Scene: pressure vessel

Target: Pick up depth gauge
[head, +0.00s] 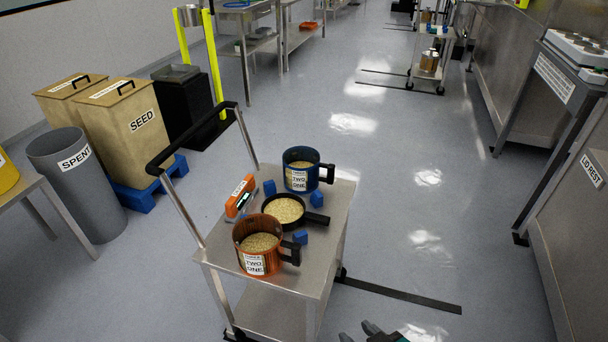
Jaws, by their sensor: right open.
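No thing in the head view is clearly marked as the depth gauge. An orange device (239,197) with a white label and dark face stands on the steel cart (326,228), left of the pots; its label is too small to read, and I cannot tell if it is the gauge. My right gripper (358,333) shows only in part at the bottom edge, its dark fingers apart and empty. It is in front of the cart, to its lower right, touching nothing visible. My left gripper is out of view.
The cart holds a blue pot (299,158), a black pan (283,210) and a copper pot (254,239), all with grain, plus several blue blocks. A grey SPENT bin (85,190) and SEED boxes (133,120) stand left. The floor right of the cart is mostly clear.

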